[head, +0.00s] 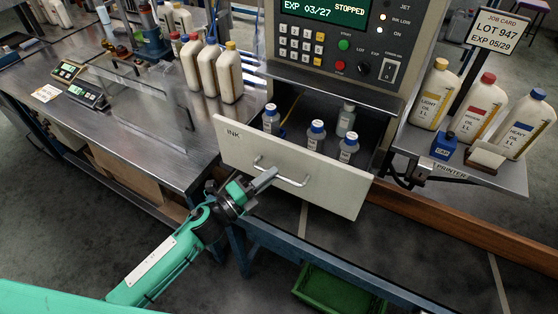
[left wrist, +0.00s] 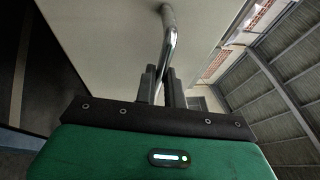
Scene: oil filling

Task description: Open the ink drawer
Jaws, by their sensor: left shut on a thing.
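The ink drawer (head: 325,188), with a pale front marked INK, stands pulled out below the printer's control panel. Several small bottles with blue caps (head: 316,132) stand inside it. Its metal bar handle (head: 293,181) runs across the front. My left gripper (head: 268,176) is at the left end of the handle. In the left wrist view the fingers (left wrist: 162,86) are shut on the handle (left wrist: 169,40), which rises from between them. My right gripper is not in view.
The printer panel (head: 335,40) reads STOPPED above the drawer. White bottles (head: 212,72) stand on the steel bench at left. Labelled oil bottles (head: 478,105) and a job card sign stand on the right shelf (head: 415,143). A green crate (head: 335,292) lies on the floor below.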

